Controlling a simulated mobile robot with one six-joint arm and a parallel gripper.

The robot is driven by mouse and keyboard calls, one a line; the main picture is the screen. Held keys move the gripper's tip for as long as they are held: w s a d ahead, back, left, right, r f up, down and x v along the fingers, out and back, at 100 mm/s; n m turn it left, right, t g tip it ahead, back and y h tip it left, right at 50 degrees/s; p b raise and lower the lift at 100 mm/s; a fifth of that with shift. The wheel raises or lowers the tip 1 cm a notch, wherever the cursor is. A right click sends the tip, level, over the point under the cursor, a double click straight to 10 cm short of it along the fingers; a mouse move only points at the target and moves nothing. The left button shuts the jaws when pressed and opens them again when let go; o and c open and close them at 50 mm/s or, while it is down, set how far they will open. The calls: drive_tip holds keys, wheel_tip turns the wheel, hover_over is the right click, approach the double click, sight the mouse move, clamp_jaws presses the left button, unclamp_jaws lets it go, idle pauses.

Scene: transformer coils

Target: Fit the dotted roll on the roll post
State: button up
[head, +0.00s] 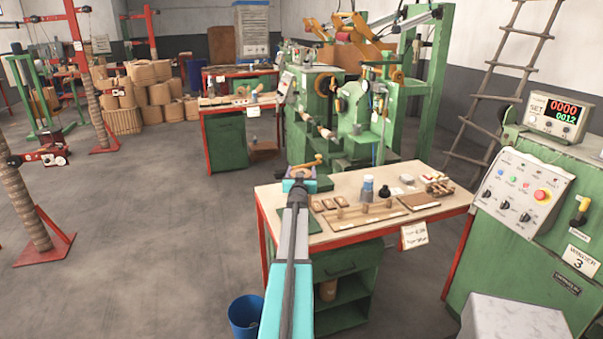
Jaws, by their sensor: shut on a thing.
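My arm reaches forward over the left end of the workbench (285,205). My gripper (301,172) is at its far end, above the bench's back left corner. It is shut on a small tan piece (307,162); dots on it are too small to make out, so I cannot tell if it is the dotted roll. A wooden board (368,216) on the bench carries short upright wooden pegs (364,197). I cannot tell which of them, if any, is the roll post. My gripper is left of and behind this board, apart from it.
A green winding machine (375,120) stands behind. A control cabinet (540,200) is at right, a blue bucket (245,315) below left.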

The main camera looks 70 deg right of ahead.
drive_tip(key=shift+f+b, duration=3.65)
drive_tip(key=shift+f, duration=0.7)
drive_tip(key=o, duration=2.2)
drive_tip(key=shift+c, duration=0.2)
drive_tip(key=shift+f, duration=0.1)
drive_tip(key=shift+f, duration=0.1)
drive_tip(key=shift+a, duration=0.15)
drive_tip(key=b+v, duration=0.2)
drive_tip(key=v, duration=1.1)
drive_tip(key=shift+s+a, duration=0.15)
drive_tip(key=shift+a, duration=0.15)
